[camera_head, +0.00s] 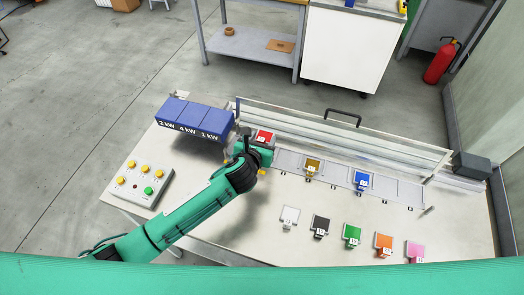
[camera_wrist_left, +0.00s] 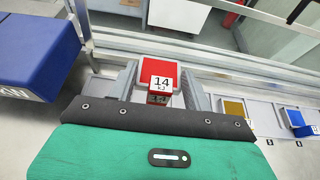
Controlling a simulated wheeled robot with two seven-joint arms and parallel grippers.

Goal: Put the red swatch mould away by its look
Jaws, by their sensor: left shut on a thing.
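The red swatch mould (camera_head: 264,135) has a red square face and a small white label. In the left wrist view the red swatch mould (camera_wrist_left: 158,73) shows the label "14" below its face. My left gripper (camera_head: 261,146) is at the left end of the pale strip of bays (camera_head: 290,160). In the left wrist view its two grey fingers (camera_wrist_left: 160,92) stand on either side of the red mould, shut on it. The mould's underside is hidden, so I cannot tell whether it touches the strip. My right gripper is not in view.
A gold swatch (camera_head: 312,165) and a blue swatch (camera_head: 361,181) sit on the strip. White, black, green, orange and pink swatches (camera_head: 352,233) stand in front. Blue boxes (camera_head: 195,117) marked in kW stand left, near my wrist. A button panel (camera_head: 139,184) lies front left. A rail (camera_head: 350,135) runs behind.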

